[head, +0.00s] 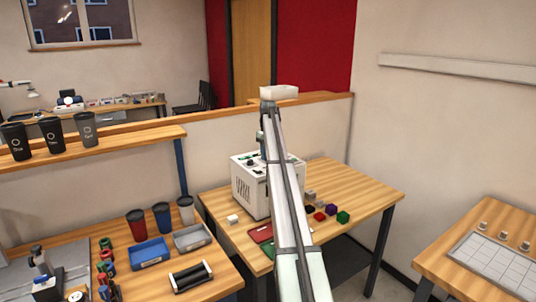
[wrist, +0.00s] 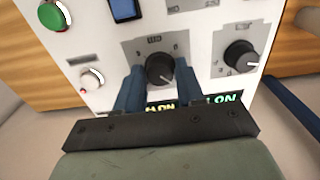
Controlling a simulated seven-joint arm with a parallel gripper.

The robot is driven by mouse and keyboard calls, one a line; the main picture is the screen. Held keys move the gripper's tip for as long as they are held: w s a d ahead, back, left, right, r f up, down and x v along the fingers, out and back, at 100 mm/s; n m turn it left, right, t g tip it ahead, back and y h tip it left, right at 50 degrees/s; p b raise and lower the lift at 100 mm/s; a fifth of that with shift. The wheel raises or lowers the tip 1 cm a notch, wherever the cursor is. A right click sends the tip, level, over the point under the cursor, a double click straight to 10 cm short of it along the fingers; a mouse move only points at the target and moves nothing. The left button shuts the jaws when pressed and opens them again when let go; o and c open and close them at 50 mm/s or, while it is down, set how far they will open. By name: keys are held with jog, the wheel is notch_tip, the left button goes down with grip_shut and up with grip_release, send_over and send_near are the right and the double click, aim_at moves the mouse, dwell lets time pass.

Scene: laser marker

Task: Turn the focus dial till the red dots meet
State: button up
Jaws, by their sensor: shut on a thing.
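The laser marker (head: 243,188) is a white box with dark vents on the wooden bench, partly hidden behind my arm in the head view. In the wrist view my gripper (wrist: 159,74) has its two blue fingers on either side of a black dial (wrist: 160,68), shut on it. The dial has a pale pointer line and sits on a grey scale plate. A second black dial (wrist: 240,56) is to its right, apart from the fingers. I cannot read which dial is marked for focus. No red dots show in either view.
The panel also has a green button (wrist: 51,16), a white knob (wrist: 92,80) and a blue switch (wrist: 125,8). Several small coloured blocks (head: 331,210) and a red plate (head: 261,233) lie on the bench (head: 370,195). A white block (head: 233,219) lies by the marker.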

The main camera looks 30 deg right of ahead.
jog(key=o, duration=1)
jog(key=shift+o, duration=0.2)
notch_tip(320, 180, up, 14)
dwell(0.5)
